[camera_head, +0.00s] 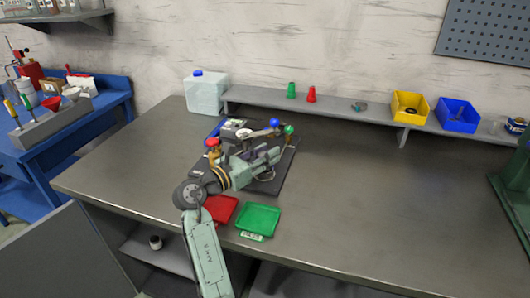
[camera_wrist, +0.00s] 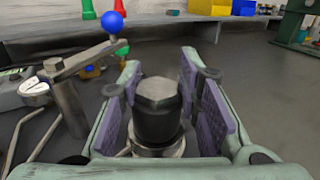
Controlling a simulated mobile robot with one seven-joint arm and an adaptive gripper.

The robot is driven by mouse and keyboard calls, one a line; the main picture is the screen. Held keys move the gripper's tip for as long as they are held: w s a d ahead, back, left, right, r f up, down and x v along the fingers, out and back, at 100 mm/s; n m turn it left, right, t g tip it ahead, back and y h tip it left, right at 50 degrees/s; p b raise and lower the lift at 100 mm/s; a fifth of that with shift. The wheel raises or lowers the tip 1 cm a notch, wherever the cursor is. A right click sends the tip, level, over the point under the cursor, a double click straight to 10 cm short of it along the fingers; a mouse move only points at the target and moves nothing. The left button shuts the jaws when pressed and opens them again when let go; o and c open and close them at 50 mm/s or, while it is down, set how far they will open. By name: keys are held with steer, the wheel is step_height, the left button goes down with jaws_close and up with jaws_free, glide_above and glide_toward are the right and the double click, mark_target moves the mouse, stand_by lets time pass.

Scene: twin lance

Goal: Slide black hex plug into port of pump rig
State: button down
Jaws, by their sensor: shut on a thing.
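The black hex plug (camera_wrist: 158,112) stands upright between the purple pads of my gripper (camera_wrist: 160,82) in the wrist view, with a grey hex top and a dark body. My gripper is shut on it. A pale metal ring (camera_wrist: 158,149) shows just under the plug; I cannot tell whether the plug is inside it. The pump rig (camera_head: 268,184) sits on a dark base plate on the bench in the head view, and my gripper (camera_head: 276,156) is over it and hides part of it. The port cannot be made out clearly.
A lever with a blue ball (camera_wrist: 112,22) and a gauge (camera_wrist: 34,92) stand left of my gripper. A red tray (camera_head: 221,209) and a green tray (camera_head: 258,221) lie in front of the rig.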

steer(key=shift+f, duration=0.1)
steer(key=c, duration=1.1)
jaws_free()
steer(key=shift+f, duration=0.1)
